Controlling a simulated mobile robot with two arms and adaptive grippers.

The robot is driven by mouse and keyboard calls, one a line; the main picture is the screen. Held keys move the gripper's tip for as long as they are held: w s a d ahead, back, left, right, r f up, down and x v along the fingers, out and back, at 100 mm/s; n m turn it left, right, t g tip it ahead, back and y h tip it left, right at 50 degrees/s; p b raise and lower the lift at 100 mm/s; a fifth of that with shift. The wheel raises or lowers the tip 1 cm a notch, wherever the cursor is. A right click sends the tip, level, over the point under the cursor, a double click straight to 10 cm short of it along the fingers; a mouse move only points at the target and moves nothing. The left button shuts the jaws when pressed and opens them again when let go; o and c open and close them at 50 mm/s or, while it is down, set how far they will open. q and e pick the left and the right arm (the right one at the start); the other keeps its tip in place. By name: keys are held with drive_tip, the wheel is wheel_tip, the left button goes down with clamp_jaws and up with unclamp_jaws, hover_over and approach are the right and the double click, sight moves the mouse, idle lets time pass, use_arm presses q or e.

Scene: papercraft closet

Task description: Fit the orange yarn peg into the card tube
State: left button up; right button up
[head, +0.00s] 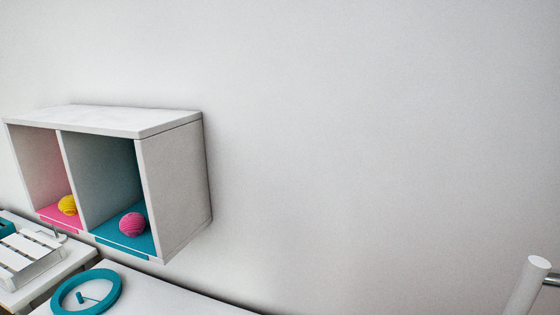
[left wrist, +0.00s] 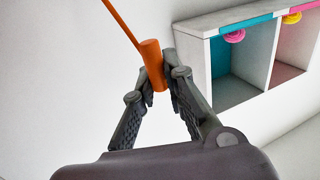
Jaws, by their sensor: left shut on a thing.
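The orange yarn peg (left wrist: 151,58) is a short orange cylinder with a thin orange strand running up and left from it. My left gripper (left wrist: 158,78) is shut on the peg in the left wrist view, with its two fingers on either side. The peg and left gripper do not show in the head view. A tilted white cylinder (head: 528,285) stands at the lower right edge of the head view, partly cut off; I cannot tell whether it is the card tube. My right gripper is not in view.
A white two-compartment wall cabinet (head: 172,180) holds a yellow ball (head: 68,205) and a pink ball (head: 133,224). It also shows in the left wrist view (left wrist: 192,65). A teal ring (head: 60,300) lies on a white surface, beside a slatted white rack (head: 28,256). The wall's right side is bare.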

use_arm(q)
drive_tip(key=shift+s+a+r, duration=0.25)
drive_tip(key=shift+a+r, duration=0.05)
drive_tip(key=w+d+r+m+g+h, duration=0.2)
drive_tip(key=w+d+m+g+h, duration=0.2)
drive_tip(key=d+m+g+h, duration=0.1)
drive_tip(key=w+d+r+m+g+h, duration=0.3)
drive_tip(key=d+m+h, duration=0.4)
drive_tip(key=d+h, duration=0.3)
drive_tip(key=shift+w+d+g, duration=0.5)
drive_tip(key=shift+d+g, duration=0.4)
drive_tip(key=shift+d, duration=0.05)
drive_tip(key=shift+r+m+g+h, duration=0.1)
drive_tip(key=shift+m+g+h, duration=0.3)
drive_tip(key=shift+m, duration=0.1)
drive_tip(key=a+m+g, duration=0.1)
drive_tip(key=g, duration=0.1)
drive_tip(key=a+m+g+h, duration=0.1)
drive_tip(key=g, duration=0.1)
drive_tip(key=s+a+m+g, duration=0.1)
drive_tip(key=m+g, duration=0.1)
drive_tip(key=shift+h, duration=0.3)
